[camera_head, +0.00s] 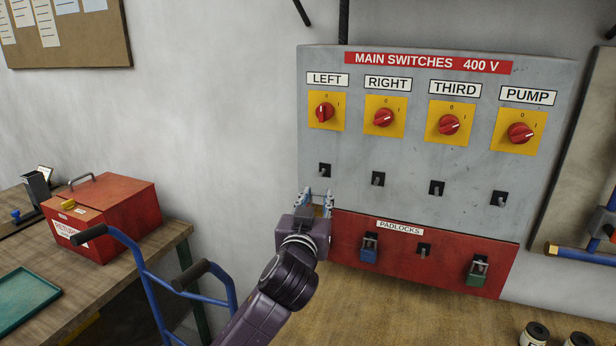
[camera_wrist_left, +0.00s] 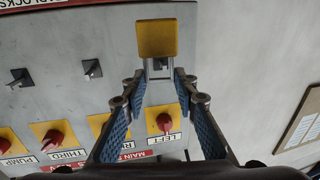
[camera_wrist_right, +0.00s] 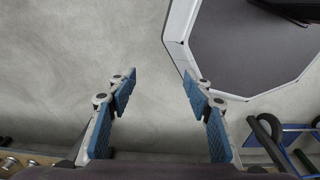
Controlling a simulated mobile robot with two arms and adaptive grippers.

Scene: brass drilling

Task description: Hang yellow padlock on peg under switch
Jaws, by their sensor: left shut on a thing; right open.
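The yellow padlock (camera_wrist_left: 157,38) is beyond my left fingertips in the left wrist view, which looks at the panel upside down. Its shackle (camera_wrist_left: 160,71) lies between the fingertips, and a dark peg shows behind it. I cannot tell whether the shackle is around the peg. My right gripper (camera_wrist_right: 156,90) is open and empty.
Pegs under RIGHT (camera_head: 377,179), THIRD (camera_head: 437,188) and PUMP (camera_head: 498,198) are bare. The red padlock board (camera_head: 450,240) holds a blue padlock (camera_head: 369,249) and a green padlock (camera_head: 477,269), with a bare middle peg. A red box (camera_head: 125,208) stands on the left table.

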